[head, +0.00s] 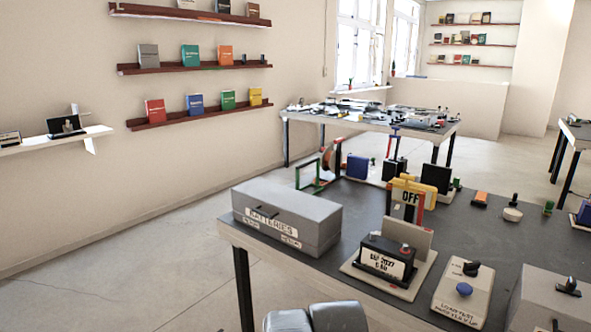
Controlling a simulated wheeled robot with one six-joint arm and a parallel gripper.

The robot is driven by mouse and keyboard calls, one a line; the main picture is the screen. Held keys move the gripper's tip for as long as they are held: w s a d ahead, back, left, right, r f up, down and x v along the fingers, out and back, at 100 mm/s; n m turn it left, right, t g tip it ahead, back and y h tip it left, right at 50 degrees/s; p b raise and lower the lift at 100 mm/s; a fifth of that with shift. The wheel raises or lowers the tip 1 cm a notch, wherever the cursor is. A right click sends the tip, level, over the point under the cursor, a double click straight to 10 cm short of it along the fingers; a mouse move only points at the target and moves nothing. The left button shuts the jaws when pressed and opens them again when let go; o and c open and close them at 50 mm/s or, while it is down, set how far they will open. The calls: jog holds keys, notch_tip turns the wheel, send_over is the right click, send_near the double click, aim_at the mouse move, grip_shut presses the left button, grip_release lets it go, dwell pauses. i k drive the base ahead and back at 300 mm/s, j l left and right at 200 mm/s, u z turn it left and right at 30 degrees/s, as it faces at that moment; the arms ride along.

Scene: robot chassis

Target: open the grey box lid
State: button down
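A long grey box (318,215) with a white "BATTERIES" label on its front stands at the left end of the dark-topped table. Its lid appears down and its inside is hidden. A second grey box-like block (540,292) with a black knob on it is at the lower right, cut off by the picture edge. Two rounded grey shapes at the bottom edge look like parts of my own arm. I see no gripper fingers in the head view.
Right of the batteries box stands a black battery (386,259) on a pale base with an upright panel and an "OFF" sign (410,196). A pale box with a blue button (464,289) is further right. The table (490,235) has bare patches. Floor is open at left.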

aim_at(312, 220)
jog(key=i, duration=0.15)
jog(key=i+l+u, duration=0.2)
jog(key=i+u, duration=0.15)
jog(key=u, duration=0.15)
jog(key=i+l+u, duration=0.25)
jog(key=u, duration=0.2)
